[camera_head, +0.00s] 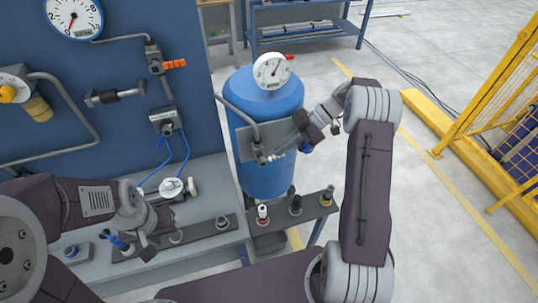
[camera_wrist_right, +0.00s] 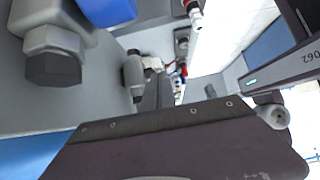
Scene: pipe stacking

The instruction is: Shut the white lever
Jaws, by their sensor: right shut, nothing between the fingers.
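A small valve (camera_head: 258,155) sits on the pipe in front of the blue tank (camera_head: 270,180). A short pale lever (camera_head: 276,157) sticks out from its right side. I cannot tell for certain that this is the white lever. My right gripper (camera_head: 284,150) is shut and empty, its tips close to that pale lever; I cannot tell whether they touch. In the right wrist view, a grey fitting with a pale end (camera_wrist_right: 150,64) shows past a dark part in the foreground. My left gripper (camera_head: 134,243) points down above the bench at the lower left; its jaw opening is unclear.
A blue panel (camera_head: 120,130) carries gauges, pipes and an orange-handled valve (camera_head: 160,64). A round white gauge (camera_head: 172,187) stands above the grey bench (camera_head: 208,175). A dark rack (camera_head: 275,240) holds several fittings before the tank. A yellow fence (camera_head: 490,95) stands right, beyond open floor.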

